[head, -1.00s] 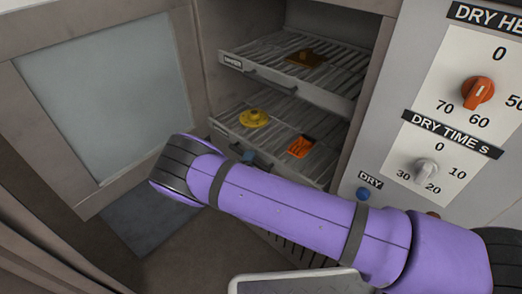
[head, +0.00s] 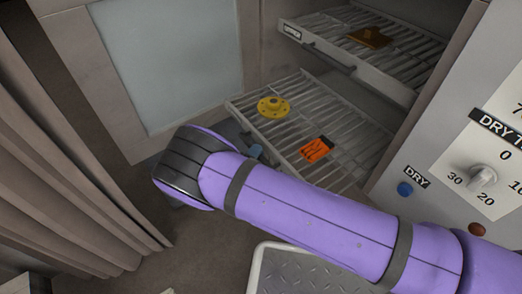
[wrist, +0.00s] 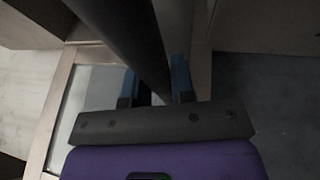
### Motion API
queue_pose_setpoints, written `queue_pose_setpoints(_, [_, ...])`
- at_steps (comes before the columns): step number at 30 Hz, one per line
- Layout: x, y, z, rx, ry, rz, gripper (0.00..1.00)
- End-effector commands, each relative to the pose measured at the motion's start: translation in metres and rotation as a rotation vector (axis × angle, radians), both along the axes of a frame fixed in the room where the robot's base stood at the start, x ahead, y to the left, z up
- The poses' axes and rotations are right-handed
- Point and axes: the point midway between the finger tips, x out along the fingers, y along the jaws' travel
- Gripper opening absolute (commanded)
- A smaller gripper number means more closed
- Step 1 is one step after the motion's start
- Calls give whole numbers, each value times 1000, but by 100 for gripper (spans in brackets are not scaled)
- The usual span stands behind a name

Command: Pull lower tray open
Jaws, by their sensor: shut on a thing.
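The lower tray (head: 240,104) is a wire rack that sticks out of the cabinet, past the upper tray. A yellow round part (head: 273,107) and an orange part (head: 316,150) lie on it. My gripper is mostly hidden behind my purple arm in the head view; a bit of blue finger shows at the tray's front. In the wrist view my gripper (wrist: 155,76) has its blue fingers on both sides of a dark bar (wrist: 128,35), which looks like the tray's handle. It is shut on it.
The upper tray (head: 345,58) holds a brown part (head: 369,38) and sits inside the cabinet. The open cabinet door (head: 170,60) stands at the left, near my arm. A control panel (head: 450,160) with a blue DRY button (head: 405,189) is at the right.

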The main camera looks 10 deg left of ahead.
Motion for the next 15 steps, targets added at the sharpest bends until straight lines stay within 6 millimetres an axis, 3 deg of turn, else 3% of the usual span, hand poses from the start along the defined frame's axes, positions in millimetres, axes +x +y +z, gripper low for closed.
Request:
queue_pose_setpoints(8, [-1, 0, -1, 0, 2, 0, 0])
queue_pose_setpoints(9, [-1, 0, -1, 0, 2, 0, 26])
queue_pose_setpoints(12, [-1, 0, -1, 0, 2, 0, 48])
queue_pose_setpoints(15, [0, 0, -1, -1, 1, 0, 48])
